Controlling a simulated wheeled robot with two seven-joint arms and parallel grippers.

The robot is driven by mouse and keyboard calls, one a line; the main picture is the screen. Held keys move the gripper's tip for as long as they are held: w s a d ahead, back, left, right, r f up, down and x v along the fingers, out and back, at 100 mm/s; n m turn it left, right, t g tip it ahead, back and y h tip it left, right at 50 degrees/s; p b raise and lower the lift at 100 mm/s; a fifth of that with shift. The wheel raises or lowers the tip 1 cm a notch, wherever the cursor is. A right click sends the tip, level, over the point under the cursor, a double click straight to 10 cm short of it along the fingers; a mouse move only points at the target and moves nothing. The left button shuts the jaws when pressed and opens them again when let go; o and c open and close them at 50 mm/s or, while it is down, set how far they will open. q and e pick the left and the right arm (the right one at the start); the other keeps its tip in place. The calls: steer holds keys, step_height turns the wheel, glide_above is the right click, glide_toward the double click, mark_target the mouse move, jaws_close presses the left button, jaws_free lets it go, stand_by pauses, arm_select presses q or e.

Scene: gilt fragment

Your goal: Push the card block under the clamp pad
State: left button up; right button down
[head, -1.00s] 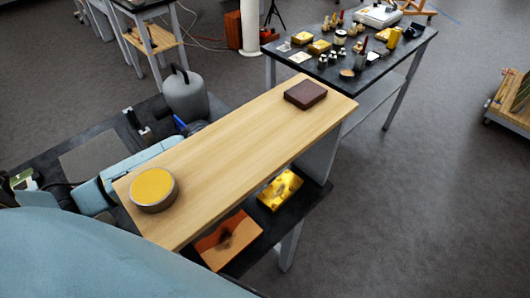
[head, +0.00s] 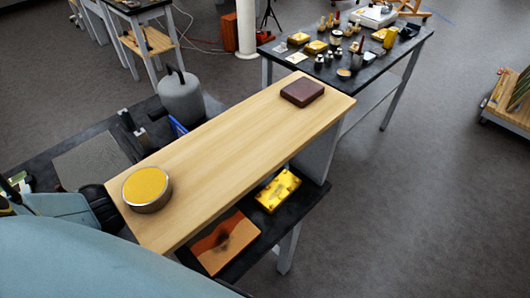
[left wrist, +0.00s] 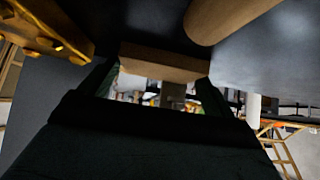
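In the left wrist view a brown card block (left wrist: 165,62) lies across the space between the two dark fingertips of my left gripper (left wrist: 160,78), with a finger at each end. The gripper appears shut on it. A tan cylinder (left wrist: 225,14), apparently the clamp pad, is close by at upper right, apart from the block in the picture. A golden fragment (left wrist: 45,32) shows at upper left. In the head view my black left wrist enters at the left end of the wooden board (head: 225,150), which hides the fingers, card block and clamp pad. My right gripper is not in view.
On the board stand a yellow-topped round tin (head: 147,188) and a dark brown box (head: 302,92). Below its front edge lie an orange slab (head: 215,245) and a yellow studded piece (head: 278,190). A grey canister (head: 182,100) stands behind it.

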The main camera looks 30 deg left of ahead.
arm_select(q)
steer(key=c, duration=0.6)
steer(key=shift+w+a, duration=0.2)
steer(key=shift+a, duration=0.55)
steer(key=shift+w+a, duration=0.15)
steer(key=shift+a, duration=0.6)
steer(key=shift+c, duration=0.2)
steer(key=o, duration=0.9)
steer(key=shift+p+v, duration=0.8)
steer(key=shift+v, duration=2.95)
